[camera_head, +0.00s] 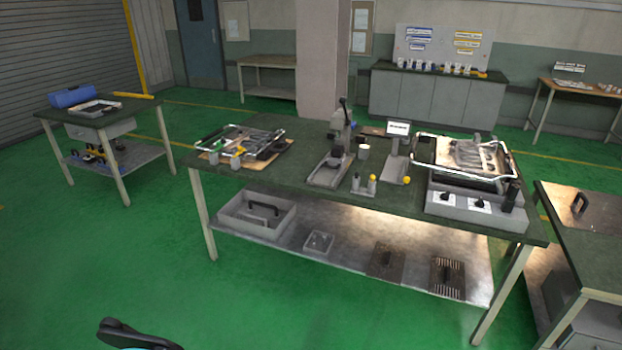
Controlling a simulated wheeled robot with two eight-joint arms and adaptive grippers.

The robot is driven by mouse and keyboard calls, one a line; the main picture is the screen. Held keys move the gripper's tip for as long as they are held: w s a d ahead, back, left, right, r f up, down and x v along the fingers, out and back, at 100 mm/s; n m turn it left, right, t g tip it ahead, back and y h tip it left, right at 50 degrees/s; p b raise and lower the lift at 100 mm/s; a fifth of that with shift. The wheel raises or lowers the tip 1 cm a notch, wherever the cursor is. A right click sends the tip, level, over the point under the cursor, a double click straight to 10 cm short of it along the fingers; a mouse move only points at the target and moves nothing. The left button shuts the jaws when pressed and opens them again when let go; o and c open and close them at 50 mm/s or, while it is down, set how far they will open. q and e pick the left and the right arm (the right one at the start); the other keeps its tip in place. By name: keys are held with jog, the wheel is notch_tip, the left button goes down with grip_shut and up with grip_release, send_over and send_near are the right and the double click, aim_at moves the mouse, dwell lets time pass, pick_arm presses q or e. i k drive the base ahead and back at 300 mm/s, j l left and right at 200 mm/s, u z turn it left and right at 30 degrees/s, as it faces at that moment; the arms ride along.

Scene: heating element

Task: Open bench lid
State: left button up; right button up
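The right bench (600,250) is cut off by the right edge of the head view. A flat brown plate (601,219) with a dark upright handle (580,203) lies on its top; it looks like a closed lid, though I cannot tell for sure. On the long table, a grey unit (470,208) with white dials carries a metal frame with several grey pieces. No fingertips of either gripper show. A dark curved piece at the bottom left edge is too cut off to tell as a gripper.
The long green-topped table (290,190) stands across the middle, with a lower shelf (345,250) holding a grey tray and dark plates. A small table (85,115) stands at the left. The green floor (300,310) in front is clear.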

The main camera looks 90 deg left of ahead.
aim_at(468, 162)
jog(key=j+u, duration=0.2)
jog(key=u, duration=2.3)
jog(key=i+l+u, duration=0.2)
jog(key=i, duration=0.15)
jog(key=i+u, duration=0.2)
jog(key=i, duration=0.1)
